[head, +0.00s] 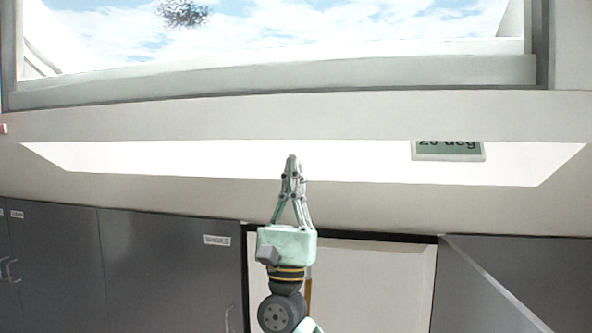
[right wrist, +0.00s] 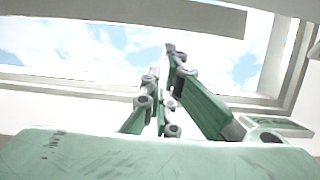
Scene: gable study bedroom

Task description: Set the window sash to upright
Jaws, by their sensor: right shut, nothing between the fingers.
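The window (head: 280,76) spans the top of the head view, with its pale lower rail in sight and cloudy sky beyond. Its upper part is cut off, so I cannot tell the sash's full tilt. In the right wrist view a pale grey bar (right wrist: 130,12) crosses the top, in front of the sky. My right gripper (head: 291,158) points up below the window, fingers shut and empty, apart from the lower rail in the picture. Its fingers also show in the right wrist view (right wrist: 169,48). A small green-grey sign (head: 448,151) reads "20 deg". My left gripper is out of view.
Dark grey cabinets (head: 150,265) stand below the window at the left. A pale opening or panel (head: 375,280) is right of my gripper, with a dark grey slanted surface (head: 530,275) at the far right.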

